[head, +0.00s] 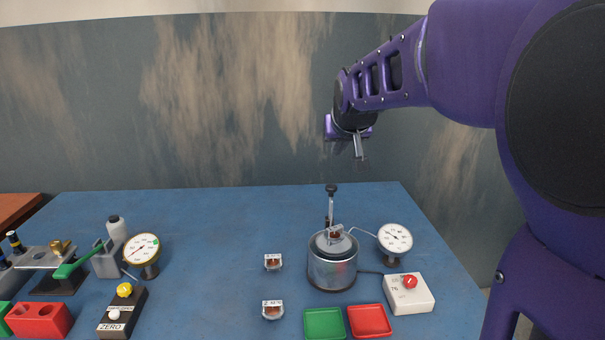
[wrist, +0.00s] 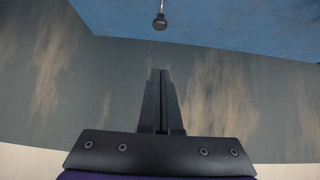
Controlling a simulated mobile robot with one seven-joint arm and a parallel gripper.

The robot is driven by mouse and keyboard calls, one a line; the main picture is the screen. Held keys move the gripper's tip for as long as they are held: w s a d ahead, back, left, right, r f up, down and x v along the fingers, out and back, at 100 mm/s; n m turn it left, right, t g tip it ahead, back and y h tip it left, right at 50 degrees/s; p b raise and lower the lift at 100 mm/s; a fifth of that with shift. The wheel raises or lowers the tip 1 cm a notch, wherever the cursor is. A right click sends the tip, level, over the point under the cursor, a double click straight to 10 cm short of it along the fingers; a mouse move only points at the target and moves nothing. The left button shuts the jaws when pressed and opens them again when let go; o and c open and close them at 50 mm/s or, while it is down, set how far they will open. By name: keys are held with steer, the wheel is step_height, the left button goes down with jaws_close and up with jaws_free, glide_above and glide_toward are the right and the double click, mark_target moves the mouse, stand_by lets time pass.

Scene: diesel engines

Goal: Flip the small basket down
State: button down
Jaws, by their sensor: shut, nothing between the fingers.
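A metal pot (head: 332,265) stands on the right half of the blue table. On its top sits a small labelled holder with something brown in it, which may be the small basket (head: 335,233); its exact shape is too small to tell. An upright rod with a black knob (head: 331,188) rises at the pot's back; a dark knob (wrist: 160,21) on a thin rod also shows at the top of the wrist view. My gripper (head: 361,157) is shut and empty, in the air above and beyond the pot, apart from everything. Its closed fingers (wrist: 160,75) show in the wrist view.
Beside the pot are a dial gauge (head: 395,239), a white box with a red knob (head: 409,293), a green tray (head: 324,324) and a red tray (head: 369,321). Two small labelled holders (head: 273,262) lie left of it. More apparatus stands far left. The table's back middle is clear.

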steer(key=shift+w+f, duration=0.25)
steer(key=shift+f, duration=0.1)
steer(key=x, duration=0.4)
steer(key=s+f+x, duration=0.1)
steer(key=x, duration=0.3)
steer(key=b+x, duration=0.1)
steer(key=x, duration=0.3)
steer(key=shift+s+d+f, duration=0.15)
steer(key=shift+s+f, duration=0.15)
steer(key=shift+f, duration=0.65)
